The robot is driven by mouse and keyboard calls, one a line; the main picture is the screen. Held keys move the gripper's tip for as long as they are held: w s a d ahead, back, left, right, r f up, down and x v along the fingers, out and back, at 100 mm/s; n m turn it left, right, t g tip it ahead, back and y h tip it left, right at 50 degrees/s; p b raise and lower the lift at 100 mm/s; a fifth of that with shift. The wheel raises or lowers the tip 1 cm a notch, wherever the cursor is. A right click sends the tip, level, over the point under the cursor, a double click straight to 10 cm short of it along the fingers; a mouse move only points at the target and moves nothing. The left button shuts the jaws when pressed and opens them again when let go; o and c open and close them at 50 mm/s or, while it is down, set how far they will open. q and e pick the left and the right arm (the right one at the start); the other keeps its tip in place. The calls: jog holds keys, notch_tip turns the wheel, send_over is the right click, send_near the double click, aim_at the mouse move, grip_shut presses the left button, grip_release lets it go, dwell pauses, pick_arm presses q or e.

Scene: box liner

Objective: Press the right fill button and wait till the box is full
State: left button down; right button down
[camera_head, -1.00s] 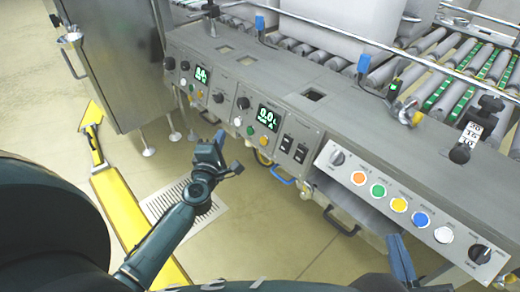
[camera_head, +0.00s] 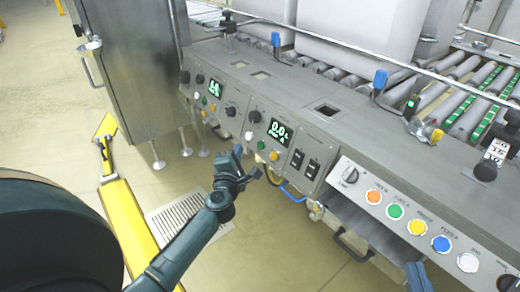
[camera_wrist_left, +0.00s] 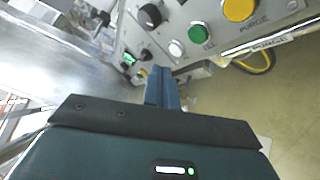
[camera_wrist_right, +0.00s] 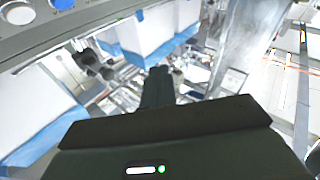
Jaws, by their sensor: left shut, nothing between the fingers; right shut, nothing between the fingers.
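The right control panel has a display (camera_head: 280,132) reading about 0.0, with a white button, a green button (camera_head: 261,145) and a yellow button (camera_head: 274,156) below it. In the left wrist view, a green button (camera_wrist_left: 199,33) labelled FILL sits beside a yellow PURGE button (camera_wrist_left: 240,9). My left gripper (camera_head: 244,164) is shut and empty, just below and left of the right panel's buttons, apart from them. My right gripper (camera_head: 419,278) is shut and empty at the bottom edge, mostly cut off. Large pale boxes (camera_head: 355,28) stand on the rollers behind the panels.
A left panel (camera_head: 207,93) carries its own lit display and buttons. A lower-right console (camera_head: 410,225) has orange, green, yellow, blue and white buttons. Blue and black handles stick out below the panels. A yellow floor rail (camera_head: 128,220) and a steel cabinet (camera_head: 125,60) lie left.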

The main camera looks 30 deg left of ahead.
aim_at(261, 146)
pick_arm(q)
jog(key=shift+w+d+f+b, duration=0.3)
jog(key=shift+w+d, duration=0.05)
jog(key=shift+w, duration=0.45)
jog(key=shift+w+d+f+b, duration=0.3)
jog(key=shift+w+b, duration=0.05)
jog(key=shift+w, duration=0.4)
jog(key=shift+w+d+f+b, duration=0.3)
jog(key=shift+w+d, duration=0.05)
jog(key=shift+w, duration=0.45)
pick_arm(e)
jog(key=shift+a+y, duration=0.3)
jog(key=shift+r, duration=0.1)
